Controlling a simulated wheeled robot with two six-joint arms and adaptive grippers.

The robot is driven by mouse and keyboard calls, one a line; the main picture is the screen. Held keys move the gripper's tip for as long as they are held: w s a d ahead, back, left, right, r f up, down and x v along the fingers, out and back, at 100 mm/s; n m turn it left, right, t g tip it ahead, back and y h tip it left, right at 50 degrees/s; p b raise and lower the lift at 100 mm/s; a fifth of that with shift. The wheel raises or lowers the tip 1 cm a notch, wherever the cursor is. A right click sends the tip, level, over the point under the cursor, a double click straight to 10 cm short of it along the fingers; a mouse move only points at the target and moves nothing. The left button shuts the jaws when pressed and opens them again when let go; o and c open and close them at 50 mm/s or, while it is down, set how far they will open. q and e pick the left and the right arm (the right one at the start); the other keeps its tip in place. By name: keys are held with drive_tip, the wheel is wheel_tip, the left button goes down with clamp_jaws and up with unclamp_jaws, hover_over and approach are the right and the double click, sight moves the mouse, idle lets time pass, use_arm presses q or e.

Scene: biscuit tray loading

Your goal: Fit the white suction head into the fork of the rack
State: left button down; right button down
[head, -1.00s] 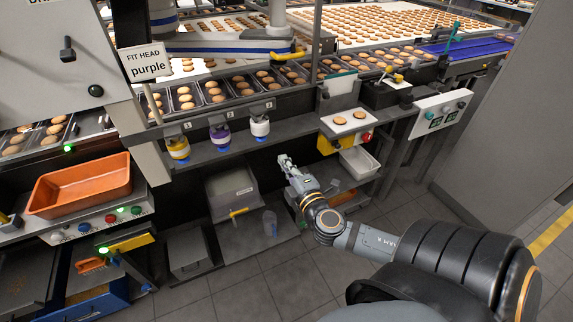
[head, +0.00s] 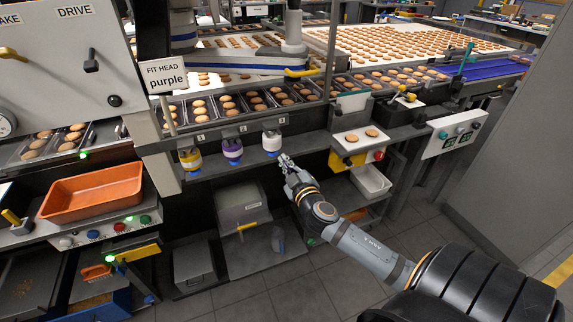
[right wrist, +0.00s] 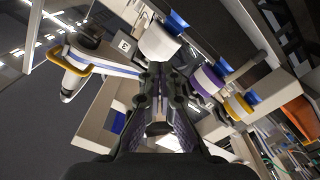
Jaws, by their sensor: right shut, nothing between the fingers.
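The white suction head (head: 272,141), with a blue lower end, hangs upright in the rack (head: 215,128), in the rightmost labelled place. It also shows in the right wrist view (right wrist: 158,42), above the fingers. The purple head (head: 232,150) and the yellow head (head: 190,158) hang to its left. My right gripper (head: 284,160) is shut and empty, just below and right of the white head; in the head view I see a small gap between them. The fork holding the white head is too small to make out. My left gripper is not in view.
A sign (head: 164,75) reads "FIT HEAD purple". A shelf edge (head: 300,150) runs under the heads. A plate with two biscuits (head: 358,138) and a white bin (head: 371,182) stand to the right. An orange tray (head: 92,192) stands left. A robot arm (head: 240,65) spans above.

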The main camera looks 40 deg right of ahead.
sight(275, 146)
drive_tip(key=p+x, duration=0.1)
drive_tip(key=x, duration=0.4)
drive_tip(key=shift+w+d, duration=0.1)
drive_tip(key=shift+w, duration=0.3)
drive_tip(key=shift+w+d, duration=0.1)
drive_tip(key=shift+w, duration=0.2)
drive_tip(key=shift+v, duration=0.8)
drive_tip(key=shift+s+b, duration=0.35)
drive_tip(key=shift+s, duration=0.35)
drive_tip(key=v, duration=1.2)
drive_tip(key=shift+a, duration=0.25)
